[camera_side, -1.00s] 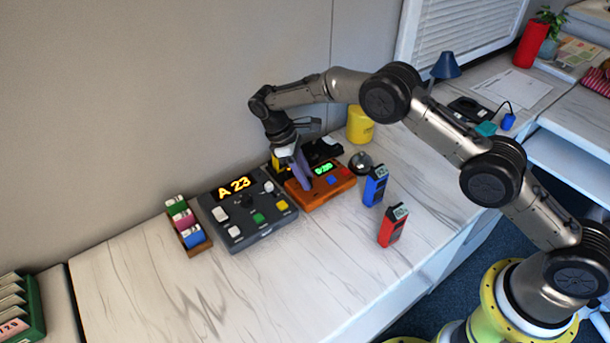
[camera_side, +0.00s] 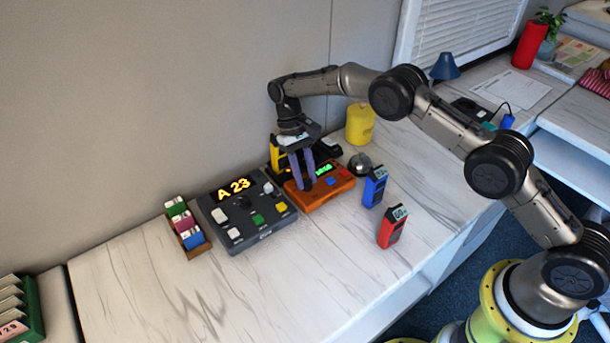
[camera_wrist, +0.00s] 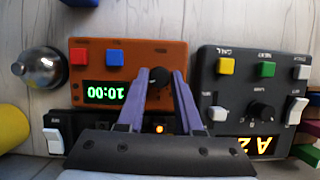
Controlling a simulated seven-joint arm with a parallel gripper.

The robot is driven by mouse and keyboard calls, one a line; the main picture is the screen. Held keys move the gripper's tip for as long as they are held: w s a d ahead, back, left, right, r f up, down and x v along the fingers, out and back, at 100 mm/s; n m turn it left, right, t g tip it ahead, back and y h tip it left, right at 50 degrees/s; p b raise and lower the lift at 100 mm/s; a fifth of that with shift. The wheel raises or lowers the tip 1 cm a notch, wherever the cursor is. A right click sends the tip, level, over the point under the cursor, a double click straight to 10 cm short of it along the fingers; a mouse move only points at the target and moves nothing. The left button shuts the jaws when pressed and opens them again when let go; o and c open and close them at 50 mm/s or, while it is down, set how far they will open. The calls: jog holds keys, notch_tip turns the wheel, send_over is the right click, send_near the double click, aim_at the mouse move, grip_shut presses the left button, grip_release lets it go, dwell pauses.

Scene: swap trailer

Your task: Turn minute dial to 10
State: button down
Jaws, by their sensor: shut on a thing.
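The orange timer box (camera_side: 318,196) sits on the counter, with a lit green display, a red button and a blue button. The wrist view shows it upside down (camera_wrist: 170,57), and its green display (camera_wrist: 104,92) shows a 1 and several zeros, their order hard to read. A small black dial (camera_wrist: 159,77) is on the box. My gripper (camera_wrist: 159,80) has its purple fingers pointing down at the box, one on each side of the dial, shut on it.
A grey console (camera_side: 245,218) showing "A 23" stands left of the box. A bell (camera_side: 360,164), a blue handset (camera_side: 374,187) and a red handset (camera_side: 393,227) stand to the right. A yellow cylinder (camera_side: 360,124) is behind. The front counter is clear.

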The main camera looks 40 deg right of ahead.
jog(key=shift+m, duration=0.4)
jog(key=c, duration=0.6)
grip_release()
jog(key=v, duration=0.6)
jog(key=shift+w+d+r, duration=0.1)
jog(key=shift+w+r, duration=0.05)
jog(key=shift+r, duration=0.05)
jog(key=shift+w+r, duration=0.15)
jog(key=shift+r, duration=0.4)
